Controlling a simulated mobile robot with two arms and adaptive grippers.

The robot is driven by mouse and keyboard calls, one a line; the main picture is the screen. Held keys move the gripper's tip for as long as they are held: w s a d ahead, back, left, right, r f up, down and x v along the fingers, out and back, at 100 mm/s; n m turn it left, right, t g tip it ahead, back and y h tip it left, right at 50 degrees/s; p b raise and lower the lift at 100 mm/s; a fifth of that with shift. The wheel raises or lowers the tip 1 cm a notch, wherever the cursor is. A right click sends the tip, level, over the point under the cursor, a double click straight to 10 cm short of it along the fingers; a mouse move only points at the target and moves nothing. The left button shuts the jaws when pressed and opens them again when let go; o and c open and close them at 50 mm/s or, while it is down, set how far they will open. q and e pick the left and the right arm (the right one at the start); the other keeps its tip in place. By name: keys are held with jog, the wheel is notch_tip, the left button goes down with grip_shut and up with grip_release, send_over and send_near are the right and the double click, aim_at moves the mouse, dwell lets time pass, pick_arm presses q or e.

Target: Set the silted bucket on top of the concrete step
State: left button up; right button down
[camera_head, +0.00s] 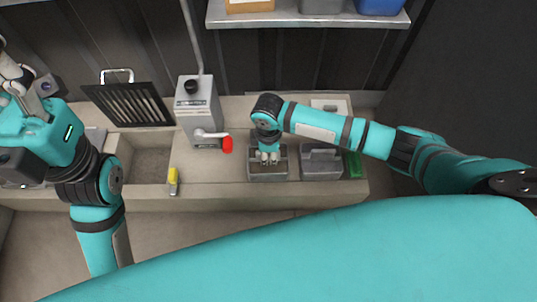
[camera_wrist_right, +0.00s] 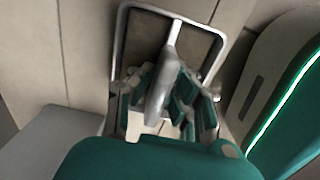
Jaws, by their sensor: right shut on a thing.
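The silted bucket (camera_head: 268,175) is a grey rectangular container in the middle of the head view. In the right wrist view its metal rim (camera_wrist_right: 213,30) surrounds dark brown silt, and a metal handle (camera_wrist_right: 173,38) crosses it. My right gripper (camera_head: 268,157) is above the bucket, shut on its handle; its fingers (camera_wrist_right: 167,95) hide part of it. I cannot tell whether the bucket touches the surface below. The pale concrete ledge (camera_head: 215,192) runs under it; I cannot make out a separate step for certain. My left gripper (camera_head: 20,82) is at the far left, its jaws unclear.
A grey box (camera_head: 322,165) stands close to the right of the bucket, with a green item (camera_head: 355,165) beyond. A grey pump box (camera_head: 198,108) with a red-ended lever (camera_head: 227,145) stands left. A yellow-handled tool (camera_head: 173,178) lies beside an open basin (camera_head: 148,160). A black grate (camera_head: 128,104) leans behind.

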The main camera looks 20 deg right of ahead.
jog(key=c, duration=1.3)
grip_release()
jog(key=shift+f, duration=0.15)
